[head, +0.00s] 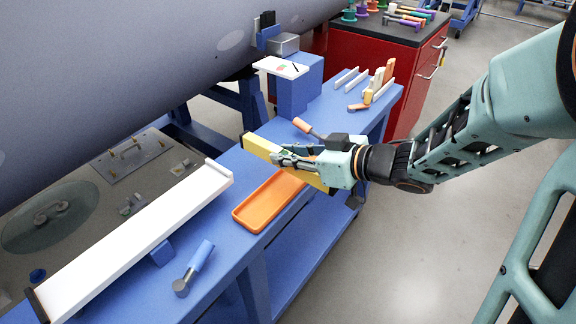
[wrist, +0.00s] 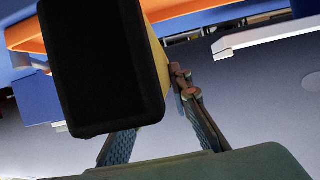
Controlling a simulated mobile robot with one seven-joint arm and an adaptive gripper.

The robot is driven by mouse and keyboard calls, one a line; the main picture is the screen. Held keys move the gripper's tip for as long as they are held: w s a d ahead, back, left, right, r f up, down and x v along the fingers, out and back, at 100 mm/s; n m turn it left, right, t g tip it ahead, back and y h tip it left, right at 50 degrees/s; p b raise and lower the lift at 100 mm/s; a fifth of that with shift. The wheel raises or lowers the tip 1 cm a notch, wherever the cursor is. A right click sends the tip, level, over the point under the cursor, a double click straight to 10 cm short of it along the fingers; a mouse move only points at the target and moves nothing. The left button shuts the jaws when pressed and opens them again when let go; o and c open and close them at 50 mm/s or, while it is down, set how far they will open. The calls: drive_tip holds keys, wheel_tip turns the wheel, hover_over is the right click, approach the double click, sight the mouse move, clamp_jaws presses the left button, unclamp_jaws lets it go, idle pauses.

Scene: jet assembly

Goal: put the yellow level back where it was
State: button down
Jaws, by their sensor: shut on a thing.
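The yellow level (head: 262,147) is a long bar with dark ends. My gripper (head: 296,162) is shut on it and holds it above the blue workbench, just behind the orange tray. In the wrist view the black end of the level (wrist: 103,65) fills the upper left, close to the camera, with a strip of its yellow side showing. The finger pads of my gripper (wrist: 160,125) show on both sides below it. Part of the level is hidden behind my gripper in the head view.
An orange tray (head: 240,217) lies on the blue bench (head: 228,256). A long white beam (head: 125,242) and a blue-handled hammer (head: 193,268) lie to the left. An orange-handled tool (head: 303,126) lies behind my gripper. A white board (head: 281,67) rests on a blue block farther back.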

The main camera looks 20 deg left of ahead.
sight(287, 168)
wheel_tip(287, 168, down, 3)
drive_tip(key=shift+a+f+b, duration=0.1)
drive_tip(key=shift+b, duration=0.4)
drive_tip(key=shift+f, duration=0.35)
drive_tip(key=c, duration=1.8)
unclamp_jaws()
drive_tip(key=shift+o, duration=0.2)
drive_tip(key=shift+r, duration=0.35)
drive_tip(key=p+v, duration=0.3)
drive_tip(key=v, duration=0.7)
drive_tip(key=shift+d+r, duration=0.25)
drive_tip(key=shift+d, duration=0.05)
drive_tip(key=shift+s+d+r+p, duration=0.15)
drive_tip(key=shift+s+d+p, duration=0.15)
drive_tip(key=shift+d, duration=0.25)
